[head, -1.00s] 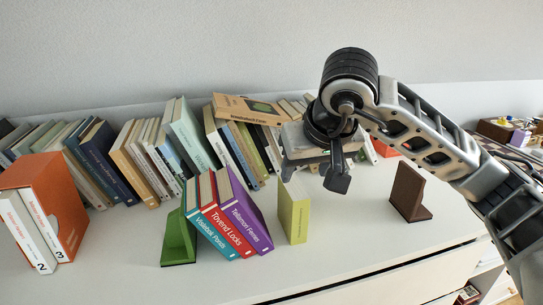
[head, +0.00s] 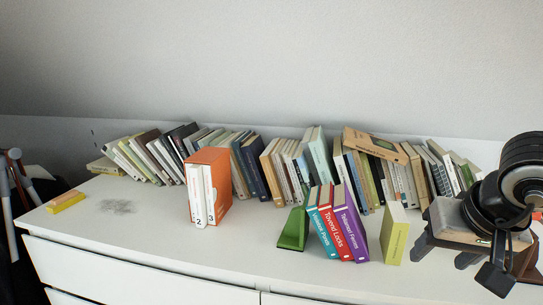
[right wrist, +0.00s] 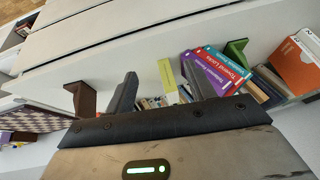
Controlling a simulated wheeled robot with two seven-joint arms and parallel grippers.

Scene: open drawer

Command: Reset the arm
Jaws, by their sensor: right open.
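My right gripper (head: 458,255) is at the right of the head view, open and empty, with its dark fingers apart. It is right of the yellow-green book (head: 394,233) and partly hides the brown bookend (head: 529,262). In the right wrist view my right gripper (right wrist: 158,88) shows two dark fingers spread with nothing held between them. The yellow-green book (right wrist: 167,75) stands beyond them, and the brown bookend (right wrist: 84,99) is beside the left finger. My left gripper is not in view.
A green bookend (head: 292,230) supports leaning teal, red (head: 332,238) and purple books. An orange box (head: 209,165) holds white volumes. A long row of books lines the wall. A yellow block (head: 66,201) lies at left. The white top (head: 150,225) is clear at front left.

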